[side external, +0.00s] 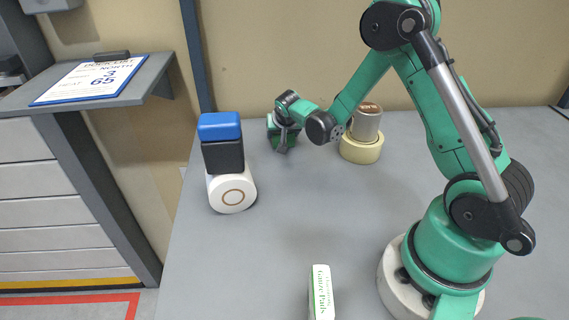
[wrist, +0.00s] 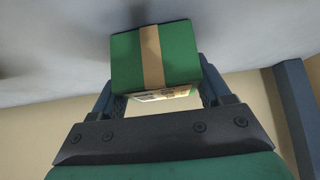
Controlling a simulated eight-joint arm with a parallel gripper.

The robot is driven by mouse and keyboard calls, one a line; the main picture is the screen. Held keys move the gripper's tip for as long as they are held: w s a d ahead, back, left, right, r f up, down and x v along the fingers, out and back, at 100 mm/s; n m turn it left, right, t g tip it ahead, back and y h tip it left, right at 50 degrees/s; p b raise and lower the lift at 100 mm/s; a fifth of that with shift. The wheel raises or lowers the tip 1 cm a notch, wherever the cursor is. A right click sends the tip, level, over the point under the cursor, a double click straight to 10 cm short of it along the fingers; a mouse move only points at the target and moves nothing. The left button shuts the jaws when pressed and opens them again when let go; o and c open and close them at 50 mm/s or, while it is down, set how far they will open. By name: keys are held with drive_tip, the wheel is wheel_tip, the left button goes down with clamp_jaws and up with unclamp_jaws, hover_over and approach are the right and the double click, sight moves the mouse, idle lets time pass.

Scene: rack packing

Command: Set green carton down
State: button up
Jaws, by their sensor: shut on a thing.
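The green carton (wrist: 181,52) has a tan tape strip down its face and is between the two fingers of my gripper (wrist: 158,98) in the wrist view. My gripper is shut on it. In the side external view the green carton (side external: 274,130) is at the back of the grey table, partly hidden by my gripper (side external: 284,140). The carton is close to the tabletop there; I cannot tell whether it touches it.
Left of the carton, a blue block (side external: 219,126) sits on a black block (side external: 223,156), with a white roll (side external: 231,193) below. To its right, a grey can (side external: 367,124) stands on a cream roll (side external: 361,150). A white box (side external: 321,293) is at the front; the middle table (side external: 280,230) is clear.

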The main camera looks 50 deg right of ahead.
drive_tip(key=o, duration=1.3)
drive_tip(key=shift+f, duration=0.1)
drive_tip(key=shift+r, duration=0.2)
drive_tip(key=v, duration=1.2)
drive_tip(key=s+a+r+n+y, duration=0.2)
drive_tip(key=s+a+n, duration=0.2)
drive_tip(key=a, duration=0.1)
drive_tip(key=s+a+r+n+t+y, duration=0.1)
drive_tip(key=s+a+n+y, duration=0.2)
drive_tip(key=s+a+n, duration=0.2)
drive_tip(key=shift+a+r+t+y, duration=0.3)
drive_tip(key=shift+a+r, duration=0.1)
drive_tip(key=shift+s, duration=0.1)
